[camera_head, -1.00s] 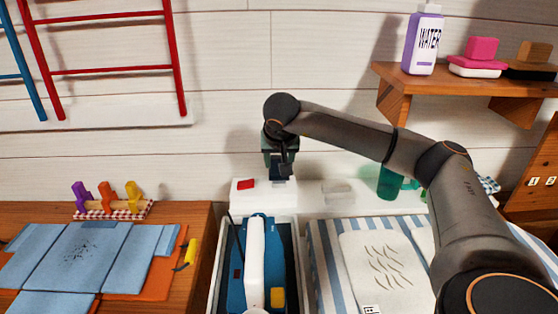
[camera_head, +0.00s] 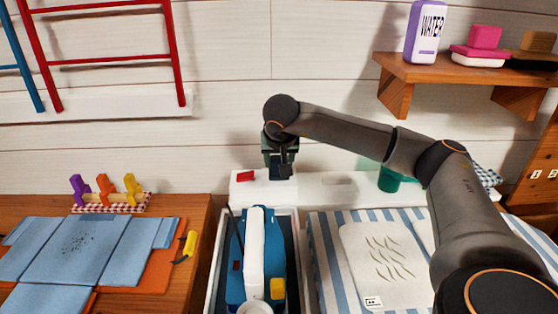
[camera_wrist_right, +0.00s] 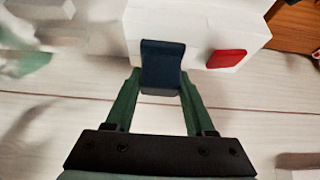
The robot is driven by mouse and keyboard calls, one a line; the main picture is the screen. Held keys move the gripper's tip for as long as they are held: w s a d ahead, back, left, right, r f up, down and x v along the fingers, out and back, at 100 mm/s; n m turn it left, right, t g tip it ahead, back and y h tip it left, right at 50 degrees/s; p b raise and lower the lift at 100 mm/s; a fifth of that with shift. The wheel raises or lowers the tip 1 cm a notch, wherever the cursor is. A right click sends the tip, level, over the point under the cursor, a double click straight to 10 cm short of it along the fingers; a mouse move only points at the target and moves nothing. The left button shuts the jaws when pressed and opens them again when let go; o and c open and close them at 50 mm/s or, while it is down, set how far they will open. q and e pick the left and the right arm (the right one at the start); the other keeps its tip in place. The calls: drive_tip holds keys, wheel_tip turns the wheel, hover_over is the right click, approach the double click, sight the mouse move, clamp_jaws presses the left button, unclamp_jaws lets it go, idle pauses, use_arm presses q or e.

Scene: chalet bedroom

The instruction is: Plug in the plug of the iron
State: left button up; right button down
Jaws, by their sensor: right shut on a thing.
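The iron (camera_head: 255,250), blue and white with a yellow part, lies in a narrow tray (camera_head: 211,285) below the wall. A white box with a red switch (camera_head: 246,176) stands behind it. My right gripper (camera_head: 280,172) is at this box, right of the switch. In the right wrist view, the green fingers of my gripper (camera_wrist_right: 161,88) are shut on a dark blue plug (camera_wrist_right: 162,66). The plug overlaps the near edge of the white box (camera_wrist_right: 185,25), left of the red switch (camera_wrist_right: 227,58). Whether it sits in a socket is hidden. My left gripper is out of view.
A striped ironing surface (camera_head: 325,265) with a folded pale cloth (camera_head: 380,262) lies to the right. A wooden table (camera_head: 190,215) with folded blue clothes (camera_head: 80,250) is left. A shelf (camera_head: 450,72) with a water bottle (camera_head: 425,32) hangs upper right. A green container (camera_head: 389,180) stands on the ledge.

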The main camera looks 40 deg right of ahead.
drive_tip(key=shift+f, duration=0.2)
idle(0.3)
drive_tip(key=shift+c, duration=0.9)
unclamp_jaws()
drive_tip(key=p+v, duration=0.1)
drive_tip(key=v, duration=1.1)
drive_tip(key=shift+s+a+r, duration=0.1)
